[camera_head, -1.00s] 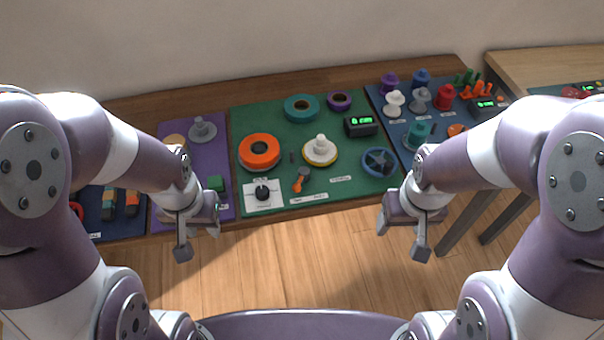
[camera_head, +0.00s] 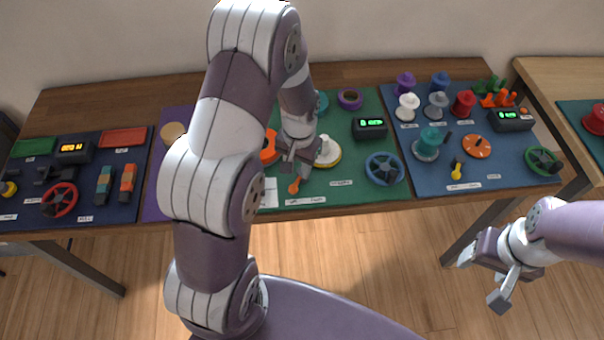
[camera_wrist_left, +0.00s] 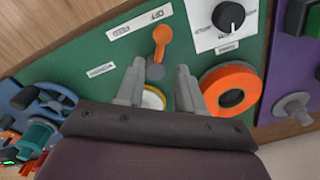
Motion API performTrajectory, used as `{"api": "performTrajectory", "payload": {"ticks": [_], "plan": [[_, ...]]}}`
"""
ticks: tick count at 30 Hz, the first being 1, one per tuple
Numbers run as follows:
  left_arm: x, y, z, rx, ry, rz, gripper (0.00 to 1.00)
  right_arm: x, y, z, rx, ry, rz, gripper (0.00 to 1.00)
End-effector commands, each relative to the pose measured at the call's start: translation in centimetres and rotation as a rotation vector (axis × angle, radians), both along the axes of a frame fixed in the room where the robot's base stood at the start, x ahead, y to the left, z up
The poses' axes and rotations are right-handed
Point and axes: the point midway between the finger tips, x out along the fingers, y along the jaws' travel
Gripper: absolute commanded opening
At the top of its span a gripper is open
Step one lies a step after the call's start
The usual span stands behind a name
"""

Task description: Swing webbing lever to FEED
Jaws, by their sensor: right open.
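The webbing lever has an orange handle (camera_head: 294,187) on a grey pivot, on the green mat. In the left wrist view the orange handle (camera_wrist_left: 160,39) points up from the pivot, at the white label strip (camera_wrist_left: 140,20). It points nearer the right end of the strip; the lettering is small and upside down. My left gripper (camera_head: 296,166) hangs over the mat above the lever pivot. In the wrist view its fingers (camera_wrist_left: 158,86) are apart with nothing held between them; contact with the lever cannot be told. My right gripper (camera_head: 488,284) is open and empty, off the table's front edge.
Close by are an orange ring (camera_wrist_left: 232,88), a white-and-yellow spool (camera_head: 326,152), a white dial panel (camera_wrist_left: 224,18) and a blue handwheel (camera_head: 384,169). My left arm hides part of the purple mat (camera_head: 158,194). The floor before the table is clear.

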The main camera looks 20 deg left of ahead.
Motion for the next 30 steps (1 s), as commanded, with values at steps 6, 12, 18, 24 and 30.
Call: {"api": "performTrajectory", "payload": {"ticks": [6,12,18,24,30], "plan": [[0.0,0.1,-4.1,0.0,0.002,0.0,0.37,0.0,0.0,0.2,0.0,0.0,0.0,0.65],[0.0,0.1,-5.2,0.0,0.0,0.0,0.37,0.0,0.0,0.2,0.0,0.0,0.0,0.65],[0.0,0.1,-5.2,0.0,-0.001,0.0,0.31,0.0,0.0,0.2,0.0,0.0,0.0,0.65],[0.0,0.1,-5.1,0.0,-0.001,0.0,0.0,0.0,0.0,0.2,0.0,0.0,0.0,0.65],[0.1,0.1,-5.1,0.0,-0.002,0.012,0.0,0.0,0.0,0.2,0.0,0.0,0.0,0.65]]}}
